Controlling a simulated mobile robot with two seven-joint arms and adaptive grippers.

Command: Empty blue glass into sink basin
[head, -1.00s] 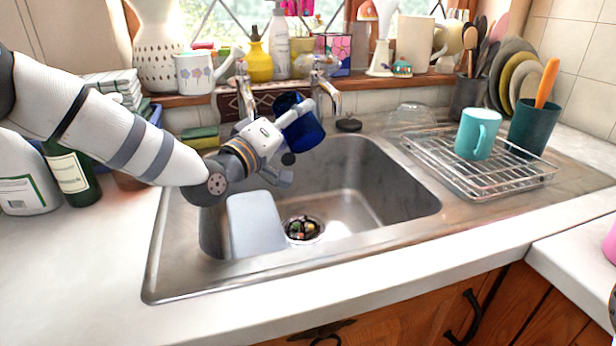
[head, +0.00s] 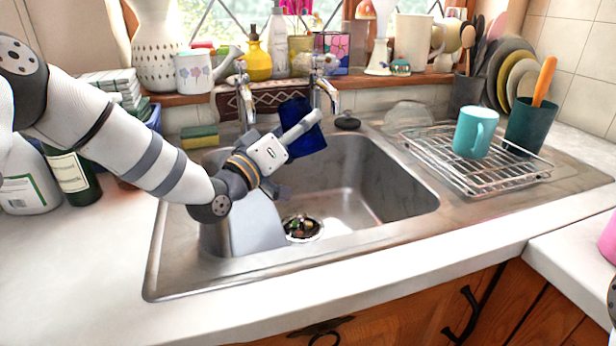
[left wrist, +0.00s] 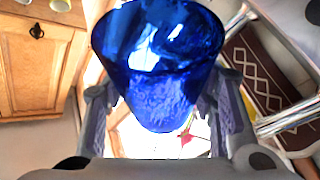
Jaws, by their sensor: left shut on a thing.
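The blue glass (head: 304,141) is held tilted above the back left part of the sink basin (head: 385,185), in front of the taps. My left gripper (head: 296,138) is shut on it, with one pale finger across its side in the head view. In the left wrist view the glass (left wrist: 160,85) sits between the two fingers (left wrist: 162,108), and its wide rim shows at the top. I cannot tell whether anything is in it. The basin's drain (head: 302,228) shows dark and coloured bits. My right gripper is not in view.
Two taps (head: 328,85) rise behind the basin, close to the glass. A grey board (head: 256,225) leans in the basin's left part. A wire rack (head: 480,175) with a teal mug (head: 475,132) stands right. A sponge (head: 199,137) and green bottle (head: 70,175) are left.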

